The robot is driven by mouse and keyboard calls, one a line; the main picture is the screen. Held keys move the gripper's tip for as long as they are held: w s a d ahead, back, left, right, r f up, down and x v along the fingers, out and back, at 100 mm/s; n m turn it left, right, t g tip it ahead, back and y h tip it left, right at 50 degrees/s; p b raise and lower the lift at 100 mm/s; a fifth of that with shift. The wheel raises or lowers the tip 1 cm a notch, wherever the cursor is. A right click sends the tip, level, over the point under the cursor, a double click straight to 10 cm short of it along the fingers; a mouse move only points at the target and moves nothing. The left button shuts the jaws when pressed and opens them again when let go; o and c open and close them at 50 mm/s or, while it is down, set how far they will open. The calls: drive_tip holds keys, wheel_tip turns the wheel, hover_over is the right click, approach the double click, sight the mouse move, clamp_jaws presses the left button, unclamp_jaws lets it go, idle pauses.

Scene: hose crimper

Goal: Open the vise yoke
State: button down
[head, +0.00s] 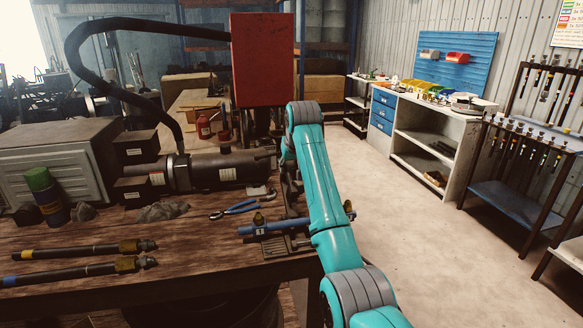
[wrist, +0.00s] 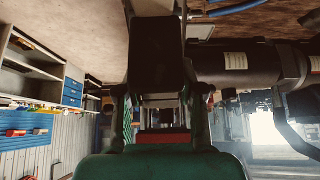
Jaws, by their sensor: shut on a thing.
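The vise stands near the right front edge of the wooden bench, with a grey slotted base (head: 276,247) and a blue bar (head: 270,228) lying across it in the head view. My teal arm hides part of the vise and my gripper in that view. In the wrist view, which looks upside down, my gripper (wrist: 165,95) reaches up from the bottom edge, its fingers on either side of a dark block (wrist: 156,55). The block looks like part of the vise yoke. The gripper is shut on it. How far the yoke is tilted cannot be told.
A dark crimper cylinder (head: 220,171) with a thick hose lies behind the vise; it also shows in the wrist view (wrist: 235,62). Blue-handled pliers (head: 236,208) and two hoses (head: 75,252) lie on the bench. A red box (head: 262,60) stands behind. The floor to the right is clear.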

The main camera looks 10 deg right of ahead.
idle(0.3)
drive_tip(key=c, duration=0.7)
unclamp_jaws()
drive_tip(key=shift+f, duration=0.1)
drive_tip(key=v, duration=1.1)
drive_tip(key=shift+s+r, duration=0.1)
drive_tip(key=shift+r, duration=0.25)
drive_tip(key=shift+s+r, duration=0.1)
